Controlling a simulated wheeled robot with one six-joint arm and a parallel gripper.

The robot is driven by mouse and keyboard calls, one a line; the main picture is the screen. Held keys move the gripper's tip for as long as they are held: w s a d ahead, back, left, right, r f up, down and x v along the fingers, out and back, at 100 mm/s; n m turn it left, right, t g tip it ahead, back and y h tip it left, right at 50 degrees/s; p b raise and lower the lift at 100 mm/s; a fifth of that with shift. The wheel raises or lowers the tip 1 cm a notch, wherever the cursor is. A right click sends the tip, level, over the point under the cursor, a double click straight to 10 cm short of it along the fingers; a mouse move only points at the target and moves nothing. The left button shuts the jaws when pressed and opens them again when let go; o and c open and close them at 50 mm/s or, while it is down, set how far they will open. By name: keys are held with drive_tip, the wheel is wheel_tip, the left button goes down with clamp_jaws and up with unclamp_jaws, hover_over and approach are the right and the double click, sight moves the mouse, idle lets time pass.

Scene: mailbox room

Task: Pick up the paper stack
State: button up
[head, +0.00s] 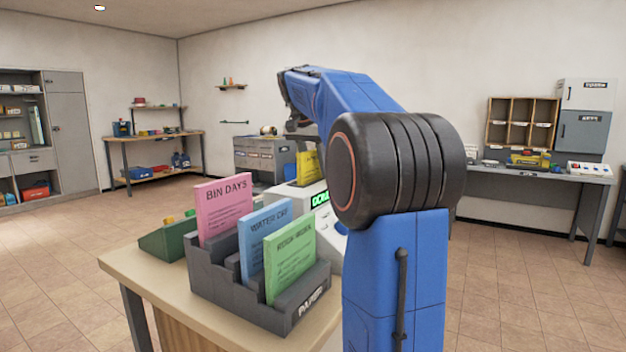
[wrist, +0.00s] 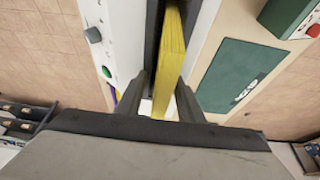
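The paper stack is a yellow block of sheets (head: 308,167) standing on edge at the white machine (head: 293,195) on the near table, with printed lines on its face. In the wrist view the yellow stack (wrist: 171,55) runs along a dark slot between white panels. My gripper (wrist: 164,98) is over it, with one dark finger on each side of the stack. Small gaps show between fingers and paper, so the gripper looks open. In the head view the fingers are mostly hidden by my blue arm.
A grey stepped holder (head: 232,278) with a pink, a blue and a green card stands at the front of the table (head: 165,283), close to the machine. A green box (head: 163,240) is to its left. Side benches stand well away, with clear tiled floor between.

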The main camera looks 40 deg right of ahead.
clamp_jaws()
